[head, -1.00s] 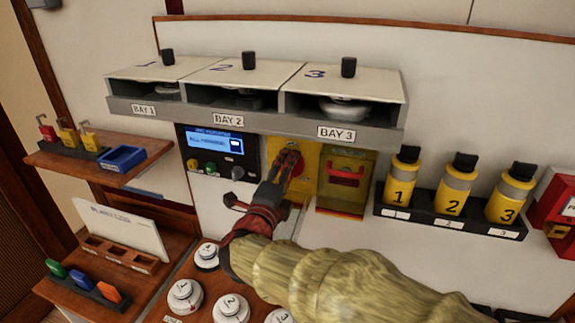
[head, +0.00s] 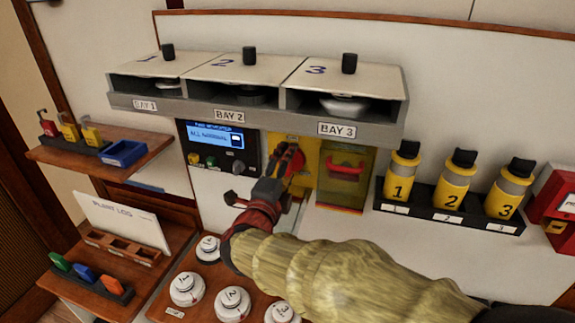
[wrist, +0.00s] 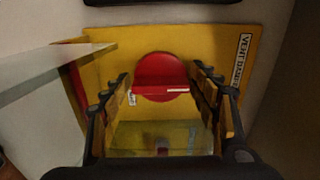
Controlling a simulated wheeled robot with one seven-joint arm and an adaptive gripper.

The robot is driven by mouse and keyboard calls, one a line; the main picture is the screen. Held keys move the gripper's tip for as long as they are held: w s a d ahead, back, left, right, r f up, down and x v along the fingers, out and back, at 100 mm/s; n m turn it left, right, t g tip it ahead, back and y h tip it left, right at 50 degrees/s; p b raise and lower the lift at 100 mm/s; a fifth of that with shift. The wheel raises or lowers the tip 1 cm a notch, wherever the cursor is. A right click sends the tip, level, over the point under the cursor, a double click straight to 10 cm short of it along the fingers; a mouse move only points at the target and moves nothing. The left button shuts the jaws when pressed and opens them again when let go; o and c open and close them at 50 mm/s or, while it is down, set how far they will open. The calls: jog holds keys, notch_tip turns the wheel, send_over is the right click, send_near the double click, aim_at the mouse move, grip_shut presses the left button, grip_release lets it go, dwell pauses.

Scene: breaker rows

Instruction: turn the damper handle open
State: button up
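The damper handle is a red disc with a raised straight bar (wrist: 160,78) on a yellow plate (wrist: 225,45), marked with a label that seems to read VENT DAMPER. In the head view the plate (head: 308,150) sits below the bays, partly covered by my arm. My gripper (wrist: 160,76) is open, its padded fingers on either side of the handle in the wrist view. The bar shows between them, and I see no clear contact. In the head view my gripper (head: 288,160) overlaps the red handle, so the depth gap is hard to judge.
A yellow box with a red handle and clear cover (head: 345,180) stands close right of the plate. A control panel with a blue screen (head: 216,136) is close left. The bay shelf (head: 250,117) overhangs above. Yellow canisters (head: 453,188) stand further right.

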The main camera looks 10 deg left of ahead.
jog(key=shift+o, duration=1)
jog(key=s, duration=0.5)
jog(key=s+a, duration=0.1)
jog(key=s, duration=0.1)
jog(key=shift+s, duration=0.25)
jog(key=shift+r, duration=0.1)
